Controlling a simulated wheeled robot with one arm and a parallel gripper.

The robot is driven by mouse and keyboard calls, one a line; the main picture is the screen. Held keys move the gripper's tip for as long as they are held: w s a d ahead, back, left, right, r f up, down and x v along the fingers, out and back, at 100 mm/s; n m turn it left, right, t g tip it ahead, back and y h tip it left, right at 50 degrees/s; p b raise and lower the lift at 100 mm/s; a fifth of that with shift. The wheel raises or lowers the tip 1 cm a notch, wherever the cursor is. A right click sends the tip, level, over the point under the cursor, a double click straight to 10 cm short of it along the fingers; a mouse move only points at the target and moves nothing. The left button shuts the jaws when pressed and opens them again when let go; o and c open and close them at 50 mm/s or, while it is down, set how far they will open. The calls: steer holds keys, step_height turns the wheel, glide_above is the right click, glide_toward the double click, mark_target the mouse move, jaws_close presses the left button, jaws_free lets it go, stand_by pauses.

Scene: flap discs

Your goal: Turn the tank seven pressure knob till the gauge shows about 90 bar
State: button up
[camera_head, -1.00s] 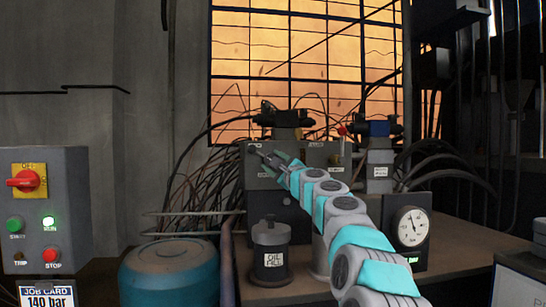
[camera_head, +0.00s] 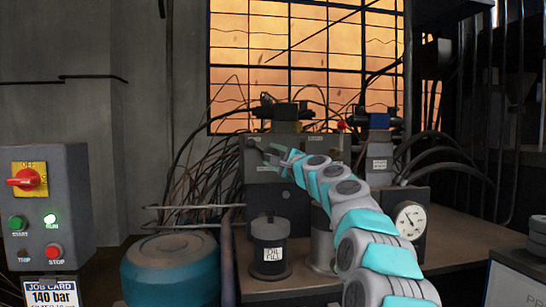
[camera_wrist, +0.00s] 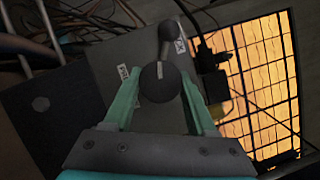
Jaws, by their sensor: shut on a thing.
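My gripper (camera_head: 275,158) reaches the upper front of the grey valve block (camera_head: 258,190). In the wrist view its two teal fingers lie either side of a dark round knob (camera_wrist: 160,83), shut on it. A dark bar runs from the knob to a second round end (camera_wrist: 168,31). In the head view the fingers and arm partly hide the knob. The round white pressure gauge (camera_head: 410,220) stands right of my arm, on a dark box. Its dark needle points up and left; the numbers are too small to read. No tank seven label is readable.
A control box (camera_head: 45,205) with a red switch and lit green RUN button stands at left. The job card (camera_head: 50,293) below reads 140 bar. A dark oil-fill canister (camera_head: 270,247) stands below my arm on the bench (camera_head: 470,250). Hoses and cables crowd behind the block.

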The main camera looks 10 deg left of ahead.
steer(key=shift+a, duration=0.1)
steer(key=o, duration=1.4)
steer(key=shift+b+v, duration=1.55)
steer(key=shift+v, duration=2.4)
